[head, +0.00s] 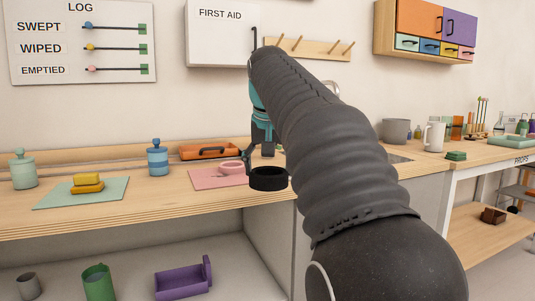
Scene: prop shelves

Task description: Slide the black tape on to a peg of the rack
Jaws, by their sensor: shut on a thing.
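The black tape (268,184) is a thick black ring, held in the air in front of the counter edge. My gripper (251,164) points down and is shut on the tape at its rim. The rack (308,47) is a wooden board on the wall at the top middle, with several slanted wooden pegs. My arm hides part of the rack's lower edge and part of the counter. The tape is well below the rack and apart from it.
A pink mat (205,180) with a pink ring-shaped thing (232,167) lies behind the tape. An orange tray (208,151), a blue jar (157,159) and yellow blocks (88,183) stand on the counter. The first aid box (220,33) hangs left of the rack.

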